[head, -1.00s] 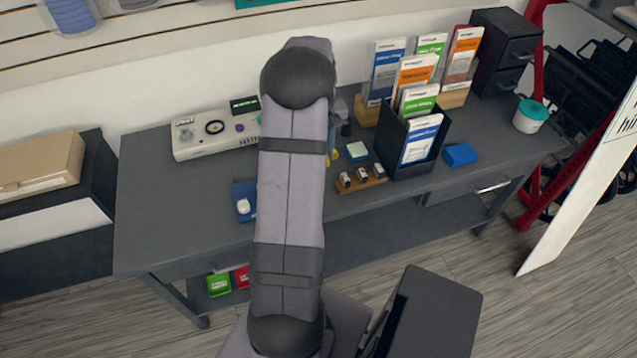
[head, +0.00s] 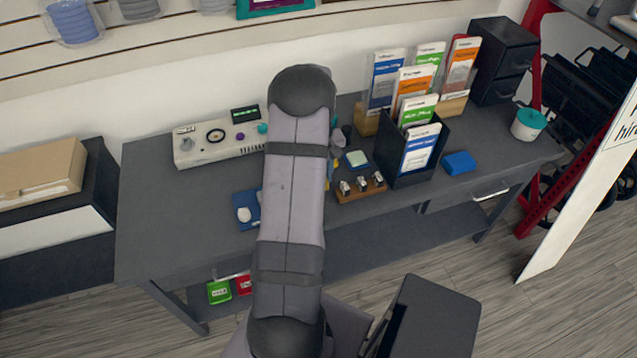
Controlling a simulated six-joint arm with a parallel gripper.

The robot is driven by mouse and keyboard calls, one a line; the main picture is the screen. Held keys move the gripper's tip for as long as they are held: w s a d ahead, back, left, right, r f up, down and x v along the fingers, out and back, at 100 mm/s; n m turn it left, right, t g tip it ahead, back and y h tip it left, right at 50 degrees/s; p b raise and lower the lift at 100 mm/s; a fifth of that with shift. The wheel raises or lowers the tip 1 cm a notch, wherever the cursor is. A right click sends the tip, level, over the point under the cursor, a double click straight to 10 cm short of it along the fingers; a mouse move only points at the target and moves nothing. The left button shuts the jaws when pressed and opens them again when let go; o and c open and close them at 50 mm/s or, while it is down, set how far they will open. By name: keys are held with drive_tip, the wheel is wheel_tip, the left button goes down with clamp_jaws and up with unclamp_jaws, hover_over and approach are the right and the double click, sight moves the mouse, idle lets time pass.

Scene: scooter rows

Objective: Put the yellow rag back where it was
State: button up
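My arm (head: 292,190) stands upright across the middle of the head view and covers part of the grey workbench (head: 170,235). A little of my wrist shows past its right edge, but the fingers are hidden. I see no whole yellow rag. Only a thin yellow sliver (head: 329,184) shows at the arm's right edge, left of the small wooden block. I cannot tell whether it is the rag, or whether it is held.
A cream control box (head: 205,148) and a blue mat (head: 245,222) lie left of the arm. To its right are the wooden block (head: 352,196), a black leaflet holder (head: 430,165), a blue folded item (head: 459,162) and a teal-lidded tub (head: 527,127). The bench's left end is clear.

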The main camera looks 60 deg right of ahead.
drive_tip(key=shift+f+p, duration=0.3)
drive_tip(key=shift+f, duration=1.55)
drive_tip(key=shift+f, duration=0.15)
drive_tip(key=o, duration=1)
wheel_tip(320, 180, up, 12)
drive_tip(key=shift+r+b, duration=0.2)
drive_tip(key=shift+b, duration=0.85)
